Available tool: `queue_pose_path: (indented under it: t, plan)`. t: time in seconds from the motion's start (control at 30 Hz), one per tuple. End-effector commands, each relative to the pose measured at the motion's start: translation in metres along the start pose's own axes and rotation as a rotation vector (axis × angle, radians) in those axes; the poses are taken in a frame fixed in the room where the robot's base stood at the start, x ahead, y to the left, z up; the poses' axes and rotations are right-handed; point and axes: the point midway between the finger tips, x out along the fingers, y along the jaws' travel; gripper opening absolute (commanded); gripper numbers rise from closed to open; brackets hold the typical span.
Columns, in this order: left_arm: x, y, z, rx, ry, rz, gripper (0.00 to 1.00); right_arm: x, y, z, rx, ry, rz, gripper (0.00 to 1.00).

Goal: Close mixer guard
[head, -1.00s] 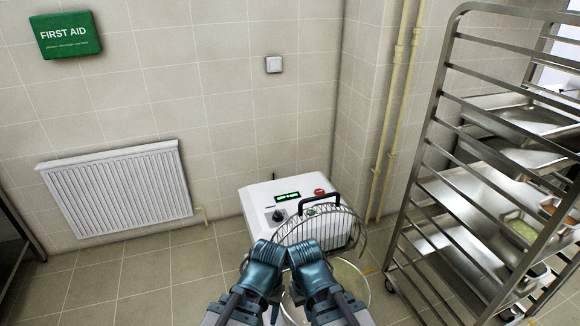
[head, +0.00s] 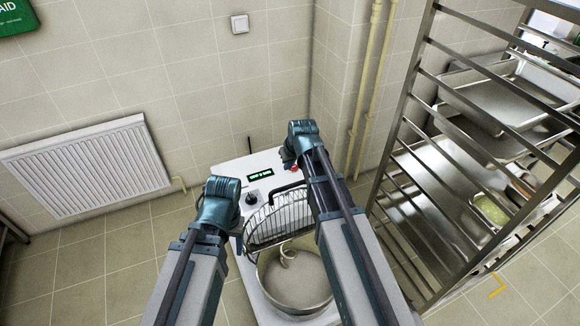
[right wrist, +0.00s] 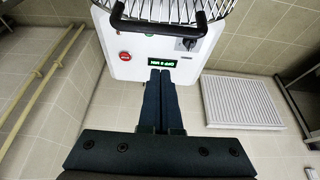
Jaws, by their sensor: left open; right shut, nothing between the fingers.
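The white mixer (head: 238,170) stands on the floor against the wall. Its wire guard (head: 280,222) is raised, standing up in front of the mixer head, with the bowl (head: 295,285) open below and a hook visible in it. The guard's black handle (right wrist: 165,28) shows at the top of the right wrist view. My left gripper (head: 222,187) is at the mixer's left side, apart from the guard as far as I can see; its fingers are hidden. My right gripper (right wrist: 160,98) is shut and empty, over the mixer top near the display (right wrist: 156,63) and red button (right wrist: 124,56).
A steel tray rack (head: 405,150) stands close on the right. A radiator (head: 88,168) is on the wall at left, and yellow pipes (head: 365,95) run up the wall behind. Floor on the left is clear.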

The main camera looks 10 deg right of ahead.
Motion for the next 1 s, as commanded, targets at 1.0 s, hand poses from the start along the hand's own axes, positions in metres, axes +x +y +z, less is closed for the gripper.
queue_pose_path:
  t: [1.0]
  plan:
    - [0.073, 0.007, -0.004, -0.002, 0.000, 0.000, 0.54, 0.083, 0.013, -0.014, 0.009, 0.028, 0.005, 0.00]
